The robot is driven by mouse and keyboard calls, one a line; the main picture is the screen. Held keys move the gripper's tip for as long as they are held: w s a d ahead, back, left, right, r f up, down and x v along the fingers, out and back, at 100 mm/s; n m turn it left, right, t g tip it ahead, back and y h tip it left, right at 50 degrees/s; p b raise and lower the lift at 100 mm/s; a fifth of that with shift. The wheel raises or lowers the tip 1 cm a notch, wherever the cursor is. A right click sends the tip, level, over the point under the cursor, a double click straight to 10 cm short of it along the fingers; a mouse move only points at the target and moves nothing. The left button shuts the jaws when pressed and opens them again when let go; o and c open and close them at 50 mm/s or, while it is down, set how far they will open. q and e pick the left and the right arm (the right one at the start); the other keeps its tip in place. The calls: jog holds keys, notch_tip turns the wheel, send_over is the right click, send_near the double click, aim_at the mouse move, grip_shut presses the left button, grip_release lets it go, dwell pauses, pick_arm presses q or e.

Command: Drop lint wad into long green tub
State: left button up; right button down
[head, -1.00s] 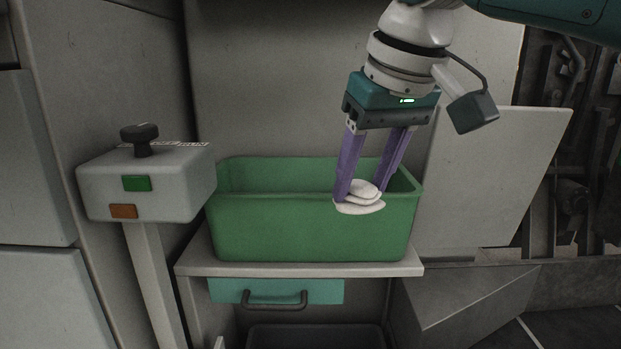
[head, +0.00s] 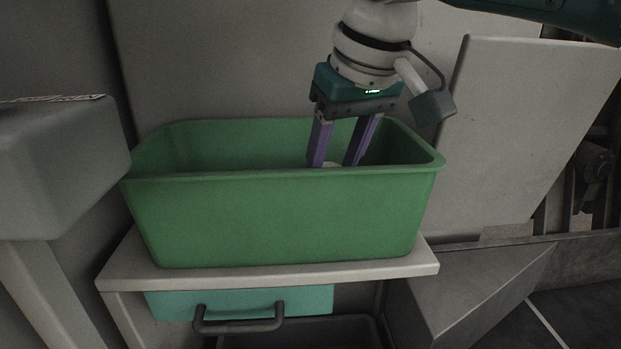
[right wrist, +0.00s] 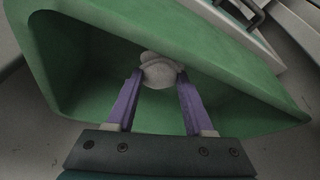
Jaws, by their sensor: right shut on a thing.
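The long green tub (head: 280,215) stands on a pale shelf in the head view. My right gripper (head: 335,163) reaches down into the tub from above, toward its right half, with its purple fingertips below the front rim. It is shut on the whitish lint wad (head: 333,165), of which only a sliver shows over the rim. In the right wrist view the lint wad (right wrist: 160,71) sits between the fingertips, inside the tub (right wrist: 95,45). The tub's floor under the wad is partly hidden. My left gripper is not in view.
The pale shelf (head: 290,272) carries the tub, with a teal drawer (head: 240,301) and dark handle below. A grey control box (head: 60,160) on a post stands at the left. A pale panel (head: 530,130) stands to the right.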

notch_tip(320, 180, down, 3)
jog(key=shift+r+b, duration=0.2)
jog(key=shift+b, duration=0.15)
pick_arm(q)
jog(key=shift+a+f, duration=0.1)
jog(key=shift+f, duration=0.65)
pick_arm(e)
jog(key=shift+r, duration=0.15)
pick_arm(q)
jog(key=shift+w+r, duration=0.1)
pick_arm(e)
jog(key=shift+f+p, duration=0.3)
jog(key=shift+f, duration=0.3)
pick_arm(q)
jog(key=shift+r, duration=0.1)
pick_arm(e)
jog(key=shift+c, duration=1.3)
grip_release()
